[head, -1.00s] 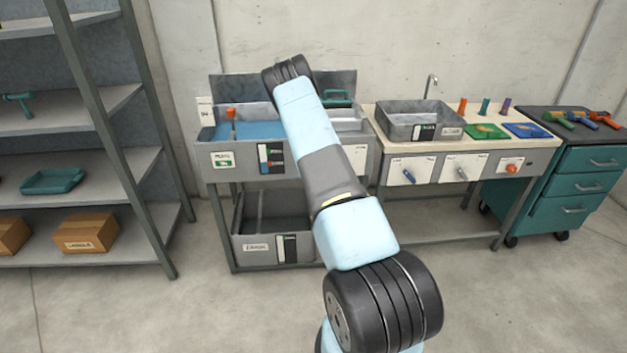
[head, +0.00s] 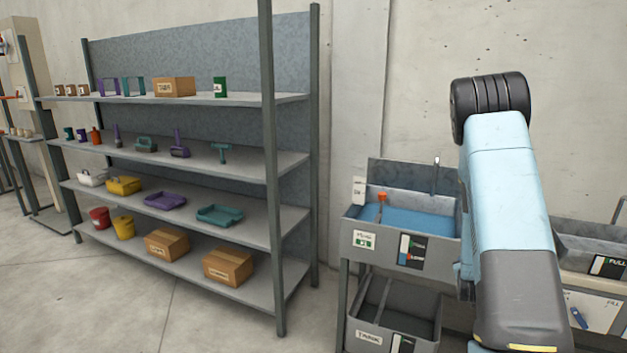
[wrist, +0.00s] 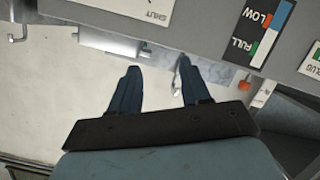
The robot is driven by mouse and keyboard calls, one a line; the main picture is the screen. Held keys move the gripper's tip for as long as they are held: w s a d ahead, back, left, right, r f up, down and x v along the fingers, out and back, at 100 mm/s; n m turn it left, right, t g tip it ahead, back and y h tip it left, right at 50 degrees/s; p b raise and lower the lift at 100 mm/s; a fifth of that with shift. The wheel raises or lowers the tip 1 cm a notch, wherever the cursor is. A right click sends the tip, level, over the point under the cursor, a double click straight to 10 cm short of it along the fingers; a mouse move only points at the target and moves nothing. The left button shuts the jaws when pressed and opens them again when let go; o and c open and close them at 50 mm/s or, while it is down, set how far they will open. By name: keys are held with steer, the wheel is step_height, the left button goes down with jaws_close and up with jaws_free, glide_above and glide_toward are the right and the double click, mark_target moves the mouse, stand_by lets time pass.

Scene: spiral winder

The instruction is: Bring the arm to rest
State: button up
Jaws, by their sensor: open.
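My arm stands raised at the right of the head view, its light blue and black links in front of the wash station. My gripper is hidden there behind the arm. In the wrist view my gripper (wrist: 155,75) shows two dark blue fingers spread apart with nothing held between them. Beyond the fingers are a pale wall and the grey edge of the station, with a gauge label (wrist: 258,30) marked FULL and LOW at the upper right.
A grey shelf rack (head: 190,145) with boxes, trays and tools fills the left. The sink station (head: 400,250) with blue water stands right of it, a lower bin (head: 392,315) beneath. A second bench (head: 595,290) is partly hidden by my arm. Floor at front left is clear.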

steer(key=s+a+r+m+g+y, duration=0.15)
steer(key=s+a+r, duration=0.25)
steer(key=a+r, duration=0.45)
steer(key=s+a+r+g+y, duration=0.2)
steer(key=s+a+r+y, duration=0.3)
steer(key=r, duration=0.7)
steer(key=s+a+r+g, duration=0.1)
steer(key=s+a+r, duration=0.2)
steer(key=s, duration=0.5)
steer(key=s+a+r+n+g, duration=0.1)
steer(key=s+a+r, duration=0.2)
steer(key=s, duration=0.6)
steer(key=s+a+r+g, duration=0.2)
steer(key=s+a, duration=0.3)
steer(key=s, duration=0.4)
steer(key=shift+a+r, duration=0.3)
steer(key=shift+r, duration=0.4)
steer(key=shift+s+n, duration=0.1)
steer(key=shift+n, duration=0.15)
